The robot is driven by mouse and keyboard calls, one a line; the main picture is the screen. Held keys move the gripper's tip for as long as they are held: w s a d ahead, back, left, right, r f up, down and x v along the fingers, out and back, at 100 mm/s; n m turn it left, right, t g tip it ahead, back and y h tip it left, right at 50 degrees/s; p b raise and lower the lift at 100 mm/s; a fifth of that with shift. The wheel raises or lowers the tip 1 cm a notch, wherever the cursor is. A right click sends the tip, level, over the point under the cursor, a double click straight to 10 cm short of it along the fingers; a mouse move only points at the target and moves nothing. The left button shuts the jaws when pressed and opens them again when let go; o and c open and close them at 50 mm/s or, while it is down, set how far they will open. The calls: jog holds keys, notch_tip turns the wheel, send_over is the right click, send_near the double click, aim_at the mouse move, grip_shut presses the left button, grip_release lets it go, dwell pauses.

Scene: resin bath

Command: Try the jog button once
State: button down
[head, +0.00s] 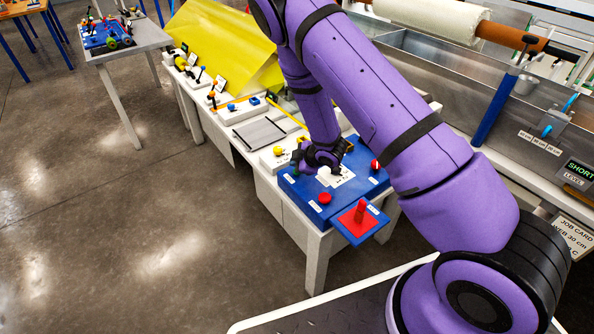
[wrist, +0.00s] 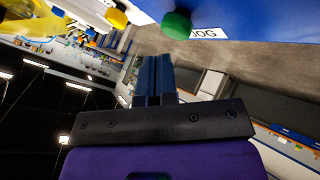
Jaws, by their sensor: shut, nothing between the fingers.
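The green jog button (wrist: 177,24) is at the top of the wrist view, on a blue panel (wrist: 265,15) beside a white label (wrist: 206,33) that reads JOG. In the head view the blue panel (head: 300,200) lies at the near end of the white bench, partly hidden by my arm. My gripper (head: 318,158) is low over its far left part. In the wrist view the gripper's blue fingers (wrist: 153,62) are together and empty. Their tips are near the green button, with a gap in the picture between them. I cannot tell any contact.
A red button (head: 325,198) and a red upright handle (head: 360,212) on a blue plate are at the panel's near side. Another red knob (head: 375,165) is at its right. A yellow knob (head: 278,150) stands beyond the panel. A metal bath (head: 450,75) runs along the right.

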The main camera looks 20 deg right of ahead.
jog(key=shift+f, duration=0.15)
dwell(0.3)
jog(key=shift+f, duration=0.25)
jog(key=shift+f, duration=0.55)
dwell(1.0)
jog(key=shift+r, duration=0.95)
jog(key=shift+r, duration=2.55)
